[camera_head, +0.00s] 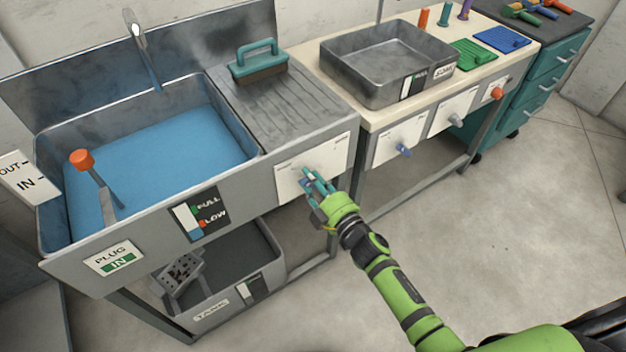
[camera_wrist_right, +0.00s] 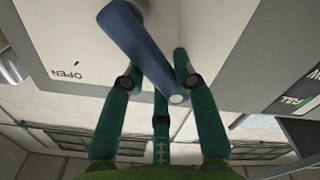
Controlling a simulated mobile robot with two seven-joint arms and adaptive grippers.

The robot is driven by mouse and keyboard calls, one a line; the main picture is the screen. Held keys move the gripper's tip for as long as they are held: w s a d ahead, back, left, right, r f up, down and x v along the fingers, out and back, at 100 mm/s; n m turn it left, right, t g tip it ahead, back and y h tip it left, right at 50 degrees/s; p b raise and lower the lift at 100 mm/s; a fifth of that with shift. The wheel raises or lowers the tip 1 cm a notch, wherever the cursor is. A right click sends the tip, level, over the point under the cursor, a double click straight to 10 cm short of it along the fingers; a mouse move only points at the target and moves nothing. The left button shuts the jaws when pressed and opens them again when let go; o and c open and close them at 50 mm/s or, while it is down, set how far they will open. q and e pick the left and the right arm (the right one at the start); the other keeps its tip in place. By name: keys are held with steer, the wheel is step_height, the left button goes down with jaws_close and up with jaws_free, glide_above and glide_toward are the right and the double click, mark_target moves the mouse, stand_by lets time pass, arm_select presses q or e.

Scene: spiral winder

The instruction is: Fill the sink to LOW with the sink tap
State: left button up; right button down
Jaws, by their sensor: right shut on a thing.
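The grey metal sink (camera_head: 52,135) at the left holds blue water (camera_head: 160,150). A thin metal spout (camera_head: 143,50) rises at its back. Its front gauge (camera_head: 200,213) reads FULL above LOW; the exact level is too small to tell. My right gripper (camera_head: 313,183) is at the white panel (camera_head: 335,150) on the sink unit's front right. In the right wrist view, the right gripper (camera_wrist_right: 158,70) is shut on a blue lever handle (camera_wrist_right: 128,30), its teal fingers on both sides. The panel there shows the word OPEN. My left gripper is not in view.
An orange-knobbed lever (camera_head: 82,160) stands in the sink, by an OUT/IN sign (camera_head: 28,177). A PLUG IN sign (camera_head: 114,257) is on the front. A tank (camera_head: 225,310) sits below. A bench with a tray (camera_head: 385,65) is at right. The right floor is clear.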

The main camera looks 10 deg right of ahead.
steer(key=c, duration=0.9)
jaws_free()
steer(key=shift+a, duration=0.1)
steer(key=shift+c, duration=0.2)
steer(key=v, duration=1.2)
